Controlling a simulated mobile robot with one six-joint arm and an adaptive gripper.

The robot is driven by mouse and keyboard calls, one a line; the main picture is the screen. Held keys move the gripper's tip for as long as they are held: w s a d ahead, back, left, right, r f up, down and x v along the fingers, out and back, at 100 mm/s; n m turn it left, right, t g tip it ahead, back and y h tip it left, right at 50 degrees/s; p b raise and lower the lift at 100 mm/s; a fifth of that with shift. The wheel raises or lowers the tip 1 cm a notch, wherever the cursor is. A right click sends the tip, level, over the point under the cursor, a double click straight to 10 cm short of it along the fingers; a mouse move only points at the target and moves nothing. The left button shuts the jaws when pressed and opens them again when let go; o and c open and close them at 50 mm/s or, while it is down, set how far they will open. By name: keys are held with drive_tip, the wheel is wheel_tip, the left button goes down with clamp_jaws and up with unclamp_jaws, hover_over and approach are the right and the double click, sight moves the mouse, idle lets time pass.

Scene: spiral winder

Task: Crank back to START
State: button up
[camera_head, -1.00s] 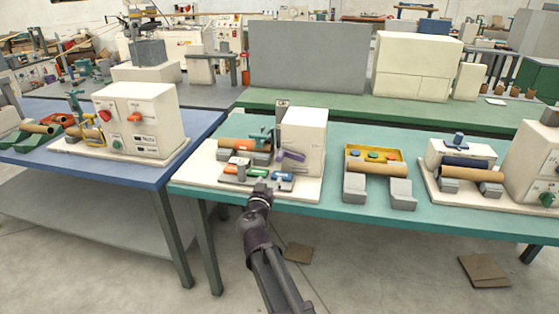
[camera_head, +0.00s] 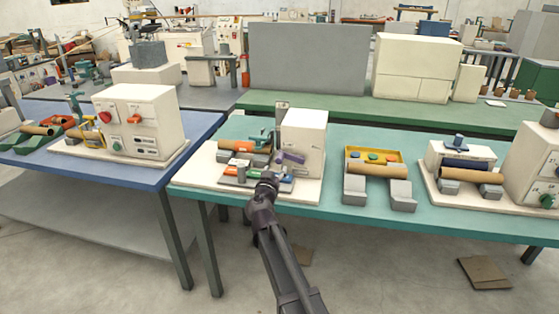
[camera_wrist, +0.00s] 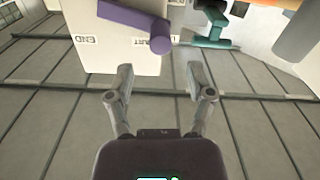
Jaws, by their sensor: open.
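The white winder box (camera_head: 305,138) stands on a white base on the teal table. A purple crank (camera_head: 291,158) sits on its side. The wrist view shows the crank arm (camera_wrist: 122,15) and its round knob (camera_wrist: 161,45) at the upper middle. The box face carries an END label (camera_wrist: 84,40) and a START label (camera_wrist: 139,41), partly covered by the knob. My gripper (camera_wrist: 160,82) is open and empty, with its fingers spread. In the picture the knob lies beyond the fingertips, between their lines. In the head view my gripper (camera_head: 268,178) is in front of the base.
A teal part (camera_wrist: 212,30) stands close to the crank, right of the knob in the wrist view. Colored switches (camera_head: 236,174) sit on the base, left of my gripper. A yellow tray (camera_head: 374,155) and a roll on grey blocks (camera_head: 377,171) stand to the right.

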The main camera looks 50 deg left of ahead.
sight(279, 162)
drive_tip(key=shift+x, duration=3.45)
clamp_jaws()
